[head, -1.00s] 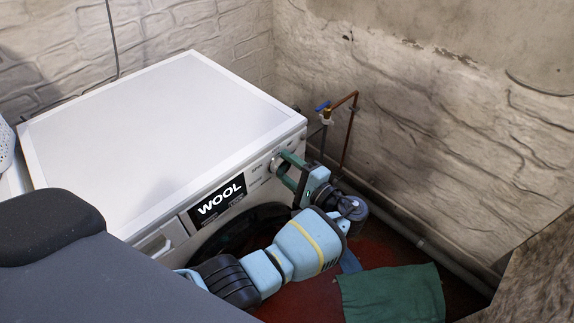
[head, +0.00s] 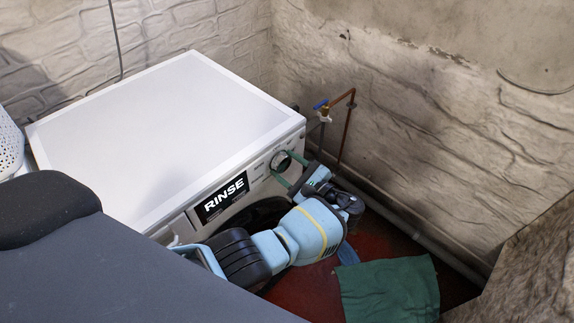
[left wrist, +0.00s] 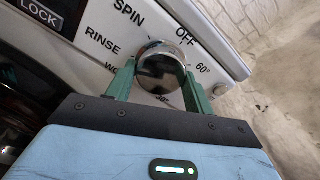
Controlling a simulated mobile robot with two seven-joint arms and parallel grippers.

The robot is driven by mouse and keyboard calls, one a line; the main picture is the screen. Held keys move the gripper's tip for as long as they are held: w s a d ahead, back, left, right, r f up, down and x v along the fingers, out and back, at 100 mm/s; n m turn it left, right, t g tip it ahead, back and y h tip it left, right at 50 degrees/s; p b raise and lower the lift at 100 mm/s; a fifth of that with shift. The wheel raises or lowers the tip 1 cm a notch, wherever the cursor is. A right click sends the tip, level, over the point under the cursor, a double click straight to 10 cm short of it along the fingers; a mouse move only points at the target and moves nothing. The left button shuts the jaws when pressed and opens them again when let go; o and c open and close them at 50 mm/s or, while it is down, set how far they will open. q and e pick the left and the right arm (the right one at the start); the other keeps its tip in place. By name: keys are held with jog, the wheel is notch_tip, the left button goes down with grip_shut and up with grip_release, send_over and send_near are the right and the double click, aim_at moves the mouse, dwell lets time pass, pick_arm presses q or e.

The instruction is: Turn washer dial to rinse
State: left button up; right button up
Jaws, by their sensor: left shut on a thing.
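The white washer (head: 165,135) stands against the brick wall in the head view. Its black display (head: 222,197) reads RINSE. The round silver dial (head: 281,161) is at the right end of the front panel, and it also shows in the left wrist view (left wrist: 161,68). Labels around it include SPIN, OFF, RINSE and 60°. My left gripper (head: 287,168) is shut on the dial, with one green finger on each side of it; these fingers also show in the left wrist view (left wrist: 158,85). I cannot make out a pointer mark on the dial. My right gripper is not in view.
A blue-handled tap on a copper pipe (head: 350,125) stands at the wall right of the washer. A green cloth (head: 388,291) lies on the red floor. A pipe runs along the wall's foot. A white perforated basket (head: 9,145) is at the left edge.

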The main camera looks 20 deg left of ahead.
pick_arm(q)
jog(key=shift+m, duration=0.6)
jog(key=o, duration=0.9)
jog(key=shift+o, duration=0.2)
